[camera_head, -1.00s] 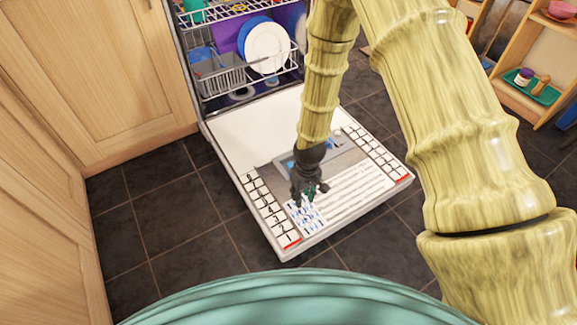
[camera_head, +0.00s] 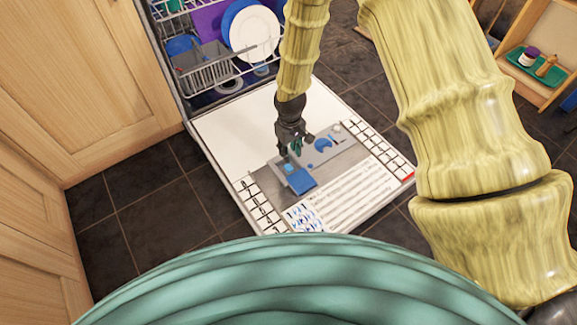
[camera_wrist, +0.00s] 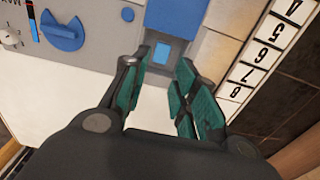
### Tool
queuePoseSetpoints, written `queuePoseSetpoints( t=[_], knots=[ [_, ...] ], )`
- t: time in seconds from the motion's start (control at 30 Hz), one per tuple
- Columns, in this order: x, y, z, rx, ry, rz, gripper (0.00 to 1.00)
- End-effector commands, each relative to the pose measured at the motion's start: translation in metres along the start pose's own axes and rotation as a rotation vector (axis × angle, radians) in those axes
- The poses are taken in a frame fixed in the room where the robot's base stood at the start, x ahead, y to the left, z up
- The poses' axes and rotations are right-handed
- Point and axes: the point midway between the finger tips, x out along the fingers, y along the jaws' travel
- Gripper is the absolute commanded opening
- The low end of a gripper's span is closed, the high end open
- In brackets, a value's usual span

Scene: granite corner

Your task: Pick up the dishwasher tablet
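The open dishwasher door (camera_head: 235,125) lies flat with a grey dispenser panel (camera_head: 340,160) on it. A small light-blue block, which looks like the dishwasher tablet (camera_head: 288,168), sits in the dispenser recess beside a blue lid (camera_head: 301,183). In the wrist view the tablet (camera_wrist: 162,53) is between and just beyond my fingertips, with the blue lid (camera_wrist: 177,14) beyond it. My gripper (camera_head: 296,147) is above the panel, its teal-padded fingers (camera_wrist: 165,72) apart with nothing between them. I cannot tell its exact height above the tablet.
A round blue cap (camera_head: 322,144) is on the panel to the right. The lower rack (camera_head: 205,75) holds a white plate (camera_head: 254,34) behind the door. Wooden cabinets (camera_head: 85,80) stand at left, and a shelf (camera_head: 535,75) at right. Dark floor tiles are clear around the door.

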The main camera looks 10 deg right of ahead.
Motion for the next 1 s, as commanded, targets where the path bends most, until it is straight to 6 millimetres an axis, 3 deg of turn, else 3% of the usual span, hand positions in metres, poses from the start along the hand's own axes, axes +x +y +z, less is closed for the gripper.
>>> queuePoseSetpoints(
  t=[0.03,0.2,0.47,1.0],
  knots=[
    [0.012,-0.003,-0.001,-0.005,-0.001,0.0,0.29],
    [0.035,-0.005,-0.003,-0.008,-0.001,0.0,0.29],
    [0.045,-0.004,-0.004,-0.007,0.0,0.0,0.29],
    [0.091,-0.002,-0.006,-0.005,0.0,0.0,0.29]
  ],
)
